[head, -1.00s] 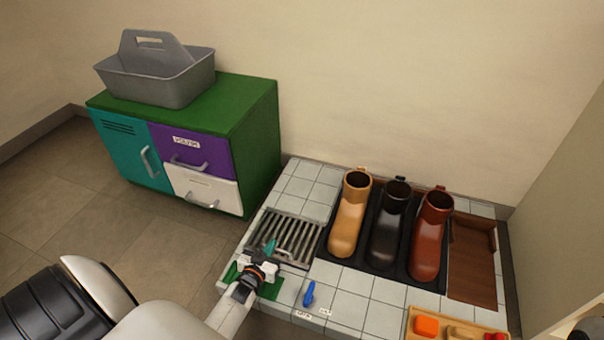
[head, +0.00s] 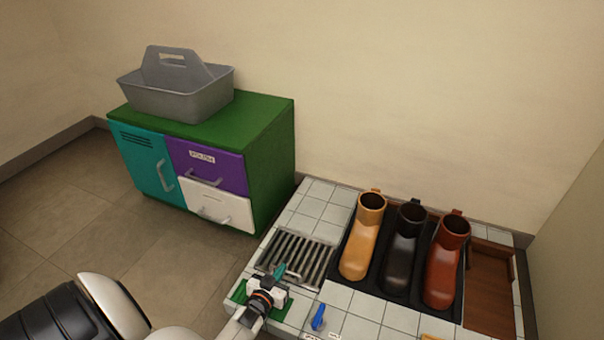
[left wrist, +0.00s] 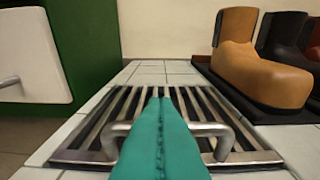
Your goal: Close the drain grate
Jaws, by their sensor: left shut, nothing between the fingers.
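The drain grate (head: 308,253) is a set of grey metal bars set in the white tiled platform. In the left wrist view the grate (left wrist: 188,102) lies flat or nearly so, with a raised metal handle (left wrist: 228,135) along its near end. Whether it sits fully flush I cannot tell. My left gripper (head: 280,271), with teal fingers, is shut and empty over the near edge of the grate. In the left wrist view its fingers (left wrist: 160,115) cover the middle of the handle; contact is not clear. My right gripper is out of view.
Tan, black and brown boots (head: 361,240) stand on a dark tray right of the grate. A blue object (head: 318,317) and a green patch (head: 238,292) lie near the front. A green cabinet (head: 268,150) with a grey caddy (head: 180,100) stands at the back left.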

